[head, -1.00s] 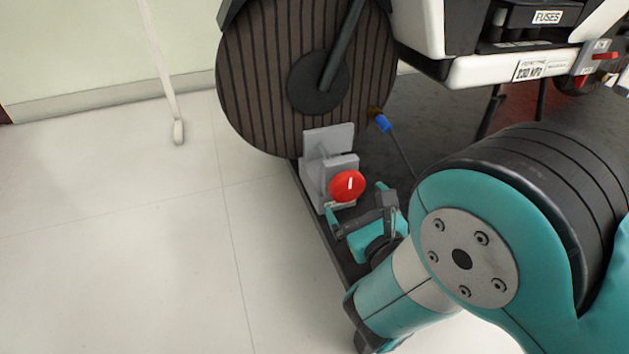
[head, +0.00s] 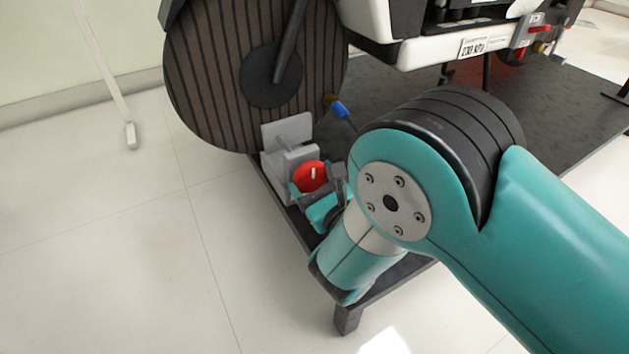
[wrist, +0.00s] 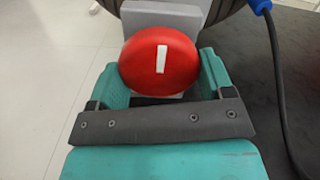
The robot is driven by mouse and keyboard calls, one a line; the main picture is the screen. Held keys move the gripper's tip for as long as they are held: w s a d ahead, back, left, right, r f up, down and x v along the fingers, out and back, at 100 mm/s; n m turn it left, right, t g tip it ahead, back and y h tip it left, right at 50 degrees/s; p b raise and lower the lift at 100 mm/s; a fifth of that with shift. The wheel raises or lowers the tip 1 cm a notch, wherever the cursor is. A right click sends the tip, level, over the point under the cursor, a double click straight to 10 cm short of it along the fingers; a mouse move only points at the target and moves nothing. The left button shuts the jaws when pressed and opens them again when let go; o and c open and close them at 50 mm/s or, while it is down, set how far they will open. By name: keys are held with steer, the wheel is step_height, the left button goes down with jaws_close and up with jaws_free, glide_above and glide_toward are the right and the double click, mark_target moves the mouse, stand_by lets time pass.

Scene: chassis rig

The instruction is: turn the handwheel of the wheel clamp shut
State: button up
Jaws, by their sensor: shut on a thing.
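The handwheel (head: 309,177) is a red disc with a white mark on its face, on the front of the grey wheel clamp (head: 276,165). The clamp stands at the foot of the large dark ribbed wheel (head: 215,90). In the wrist view the handwheel (wrist: 160,62) faces me, its white mark close to upright. My gripper (wrist: 160,75) is shut on the handwheel, one teal finger against each side of its rim. In the head view my gripper (head: 312,184) is partly hidden by my own arm. The clamp's jaws are partly hidden behind the handwheel.
A blue connector (head: 341,108) with a dark cable hangs right of the clamp; the cable (wrist: 280,80) also runs down the right in the wrist view. The white chassis body (head: 410,45) overhangs at the upper right.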

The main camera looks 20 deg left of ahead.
steer(key=shift+f+m, duration=0.1)
steer(key=shift+m, duration=0.3)
steer(key=m, duration=0.2)
steer(key=shift+s+a+m, duration=0.1)
steer(key=shift+s+m, duration=0.05)
steer(key=shift+m, duration=0.25)
steer(key=m, duration=0.3)
steer(key=shift+a+m, duration=0.1)
steer(key=shift+m, duration=0.2)
steer(key=m+b, duration=0.1)
steer(key=m, duration=0.2)
steer(key=shift+s+m, duration=0.15)
steer(key=shift+m, duration=0.25)
steer(key=m+b, duration=0.1)
steer(key=m, duration=0.3)
steer(key=shift+s+a, duration=0.1)
steer(key=shift+a, duration=0.05)
steer(key=m, duration=0.6)
steer(key=shift+s+r+m+b, duration=0.1)
steer(key=shift+r+m+b, duration=0.2)
steer(key=shift+m+b, duration=0.1)
steer(key=m, duration=0.6)
steer(key=shift+r, duration=0.2)
steer(key=shift+m, duration=0.3)
